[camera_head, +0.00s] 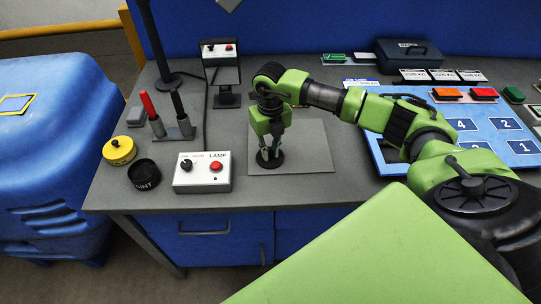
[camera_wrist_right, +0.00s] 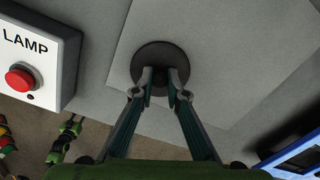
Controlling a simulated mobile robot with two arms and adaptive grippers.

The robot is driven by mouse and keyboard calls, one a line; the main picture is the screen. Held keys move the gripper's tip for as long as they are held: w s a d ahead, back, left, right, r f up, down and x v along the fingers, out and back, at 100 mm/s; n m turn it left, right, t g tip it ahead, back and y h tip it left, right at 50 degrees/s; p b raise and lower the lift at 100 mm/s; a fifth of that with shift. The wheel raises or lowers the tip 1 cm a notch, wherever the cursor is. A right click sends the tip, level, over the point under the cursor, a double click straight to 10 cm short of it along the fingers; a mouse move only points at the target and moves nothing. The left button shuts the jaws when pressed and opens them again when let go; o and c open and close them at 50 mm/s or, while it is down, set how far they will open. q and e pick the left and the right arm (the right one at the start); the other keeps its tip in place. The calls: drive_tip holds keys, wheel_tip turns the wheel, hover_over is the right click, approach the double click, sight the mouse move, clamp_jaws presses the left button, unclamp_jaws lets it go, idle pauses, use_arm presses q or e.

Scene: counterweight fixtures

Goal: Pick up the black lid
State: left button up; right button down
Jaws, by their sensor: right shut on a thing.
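The black lid (camera_head: 270,161) is a round dark disc at the grey square plate on the worktop, right of the LAMP box. It also shows in the wrist view (camera_wrist_right: 160,55), just beyond my fingertips. My right gripper (camera_head: 268,152) points down over the lid and is shut on it. In the wrist view the two fingertips (camera_wrist_right: 164,80) are close together at the near part of the disc and hide what they grip. I cannot tell whether the lid touches the plate.
The white LAMP box (camera_head: 203,173) with a red button stands left of the plate. A blue numbered board (camera_head: 470,135) lies at right. The grey plate (camera_head: 312,150) has bare room.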

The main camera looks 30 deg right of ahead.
drive_tip(key=shift+s+f, duration=0.2)
drive_tip(key=shift+f, duration=0.1)
drive_tip(key=shift+r, duration=0.1)
